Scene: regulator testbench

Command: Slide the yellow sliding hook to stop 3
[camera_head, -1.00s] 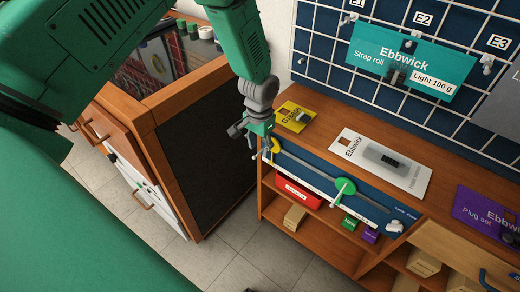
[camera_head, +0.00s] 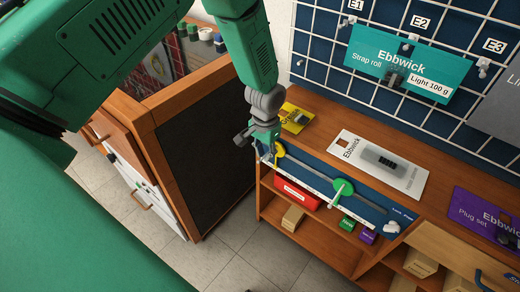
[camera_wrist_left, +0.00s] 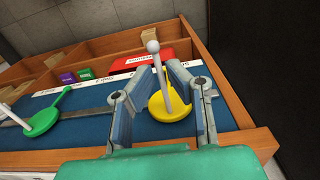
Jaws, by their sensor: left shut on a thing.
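The yellow sliding hook (camera_head: 280,150) is a round yellow disc with a pale ball-tipped peg, near the left end of the rail on the blue board. In the left wrist view the yellow hook (camera_wrist_left: 174,103) sits between the fingers of my left gripper (camera_wrist_left: 165,95), which is shut on it. My left gripper (camera_head: 264,142) comes down from above in the head view and partly covers the hook. A green sliding hook (camera_head: 343,188) sits further right on the rail (camera_head: 315,173). The stop labels on the white strip (camera_wrist_left: 100,82) are too small to read. My right gripper is not in view.
The board is on a wooden shelf unit (camera_head: 425,165). A red box (camera_head: 297,192) and small green and purple boxes lie below it. A wooden cabinet with a dark side panel (camera_head: 210,150) stands close on the left. A wire grid with signs rises behind.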

